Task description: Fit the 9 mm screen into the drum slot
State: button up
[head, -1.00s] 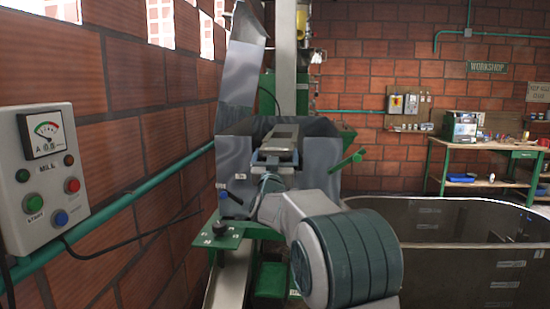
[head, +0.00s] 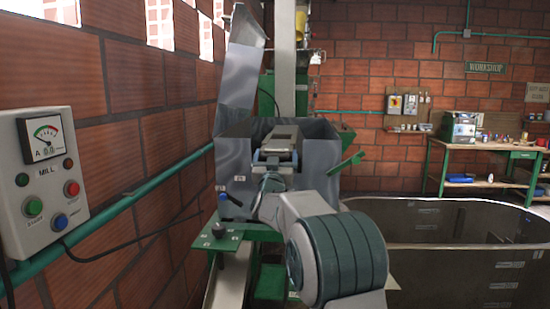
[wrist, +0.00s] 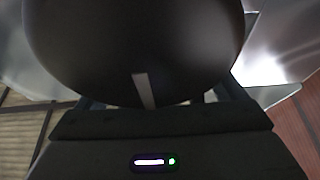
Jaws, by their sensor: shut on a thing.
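The open grey metal mill housing (head: 235,165) stands at the centre of the head view, its lid raised at the left. My gripper (head: 273,158) reaches into its open front; its fingertips are hard to make out there. In the wrist view, a large dark rounded piece (wrist: 135,45) with a short pale strip fills the space beyond and between my fingers (wrist: 155,98). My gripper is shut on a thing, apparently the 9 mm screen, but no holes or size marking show. The drum slot, and whether the piece touches it, cannot be seen.
A control panel (head: 43,170) marked MILL hangs on the brick wall at left, above a green pipe. A green lever (head: 346,163) sticks out right of the housing. A large grey tank (head: 450,260) fills the lower right. A workbench (head: 490,152) stands behind it.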

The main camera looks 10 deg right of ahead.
jog(key=shift+w+d+r+p, duration=0.1)
jog(key=shift+w+d+p, duration=0.15)
jog(key=shift+w, duration=0.4)
jog(key=shift+w+d+p, duration=0.2)
jog(key=shift+w+p, duration=0.05)
jog(key=shift+w, duration=0.35)
jog(key=o, duration=1.4)
jog(key=shift+c, duration=0.2)
jog(key=shift+s+a+f+b, duration=0.2)
jog(key=shift+s+f+b, duration=0.15)
jog(key=shift+s+f, duration=0.1)
jog(key=b+v, duration=0.4)
jog(key=v, duration=0.8)
jog(key=shift+s, duration=0.35)
jog(key=shift+a+r, duration=0.1)
